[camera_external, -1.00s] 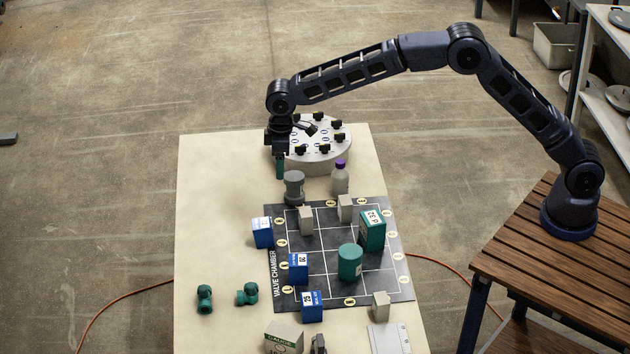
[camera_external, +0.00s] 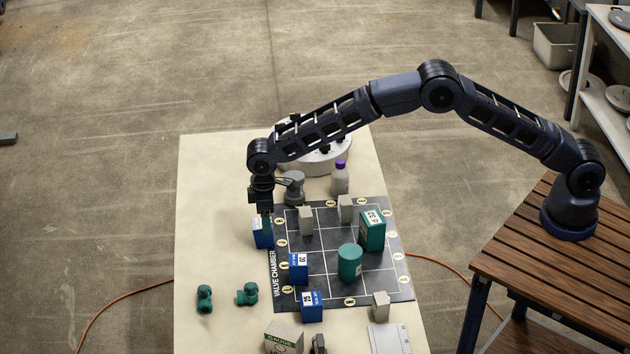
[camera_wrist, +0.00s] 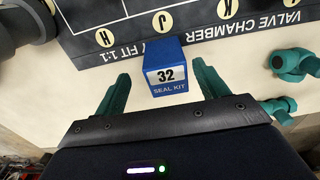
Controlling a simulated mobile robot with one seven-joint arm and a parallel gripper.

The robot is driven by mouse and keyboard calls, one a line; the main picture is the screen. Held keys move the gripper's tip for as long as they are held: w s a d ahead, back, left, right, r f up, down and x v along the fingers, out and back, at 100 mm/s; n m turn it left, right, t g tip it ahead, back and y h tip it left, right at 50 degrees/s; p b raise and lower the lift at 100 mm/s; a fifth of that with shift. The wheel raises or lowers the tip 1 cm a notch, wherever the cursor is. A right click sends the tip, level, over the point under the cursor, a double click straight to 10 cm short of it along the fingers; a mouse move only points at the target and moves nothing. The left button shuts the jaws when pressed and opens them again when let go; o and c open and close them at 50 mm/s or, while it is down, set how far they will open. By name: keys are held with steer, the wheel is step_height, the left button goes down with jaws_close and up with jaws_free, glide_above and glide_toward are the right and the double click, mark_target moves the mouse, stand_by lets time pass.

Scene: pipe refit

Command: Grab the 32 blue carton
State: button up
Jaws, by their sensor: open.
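The blue carton marked "32 SEAL KIT" (camera_wrist: 166,66) stands upright beside the edge of the dark grid mat in the wrist view. It also shows in the external view (camera_external: 261,235), partly hidden behind my gripper. My gripper (camera_wrist: 162,90) is open, with one green finger on either side of the carton's near side in the picture. In the external view my gripper (camera_external: 264,222) is above or close to the carton. I cannot tell whether the fingers touch it.
Other blue cartons stand on the mat (camera_external: 325,285), one mid-left (camera_external: 298,268) and one at the bottom edge (camera_external: 312,306). A grey fitting (camera_external: 294,188) stands just behind my gripper. Green pipe fittings (camera_external: 247,294) lie at the lower left.

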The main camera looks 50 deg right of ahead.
steer(key=shift+s+a+f, duration=0.15)
steer(key=shift+f, duration=1.15)
steer(key=shift+s+a+f, duration=0.1)
steer(key=shift+f, duration=1.2)
steer(key=shift+c, duration=0.4)
steer(key=c, duration=1)
